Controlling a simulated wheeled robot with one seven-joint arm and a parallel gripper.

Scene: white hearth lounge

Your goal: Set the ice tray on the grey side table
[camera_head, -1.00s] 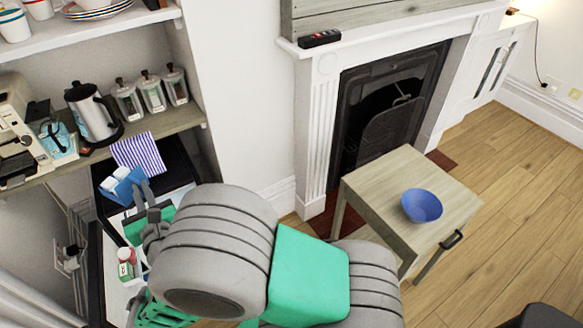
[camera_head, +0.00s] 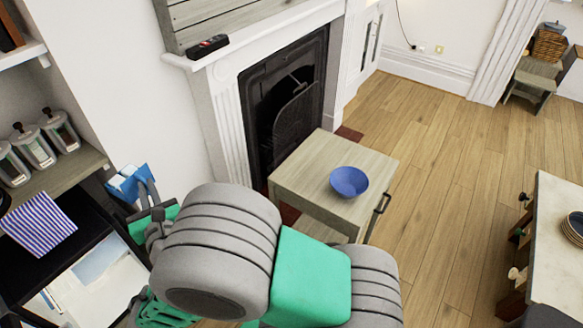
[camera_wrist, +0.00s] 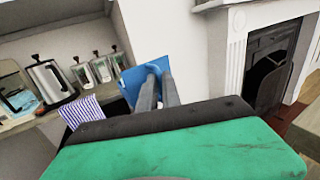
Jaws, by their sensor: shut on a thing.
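The blue ice tray (camera_head: 124,187) is held up at the left in the head view, in front of the shelves. My gripper (camera_head: 147,191) is shut on it. In the wrist view the tray (camera_wrist: 129,84) shows beyond the fingers, tilted and partly hidden by them. The greyish wooden side table (camera_head: 306,170) stands in front of the fireplace, to the right of my gripper and apart from it. A blue bowl (camera_head: 349,181) sits on its top, towards the right. The rest of the top is bare.
Shelves at the left hold several glass jars (camera_head: 34,147) and a striped cloth (camera_head: 38,225). A black remote (camera_head: 208,46) lies on the white mantel. A pale counter (camera_head: 560,240) stands at the right. The wooden floor between is clear.

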